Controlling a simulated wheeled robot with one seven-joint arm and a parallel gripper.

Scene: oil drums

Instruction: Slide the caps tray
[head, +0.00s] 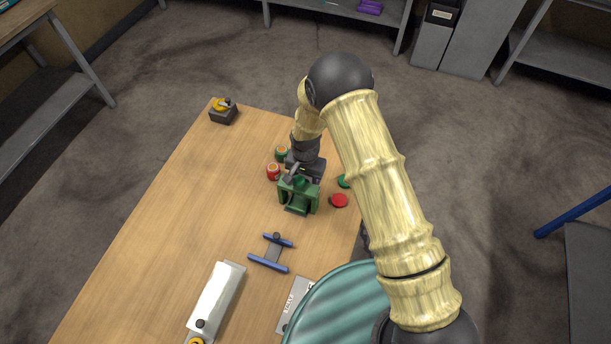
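My gripper (299,172) points down over the table, right at the back of a green fixture (298,196). Its fingers are largely hidden by its own body and the fixture, so I cannot tell whether it touches or holds anything.
Small red (273,172) and green (281,153) cans stand left of my gripper. A blue-handled tool (271,252), a long metal box (217,298) and a dark block with a yellow top (223,111) are on the wooden table (190,195). The teal drum (340,305) crowds the front right.

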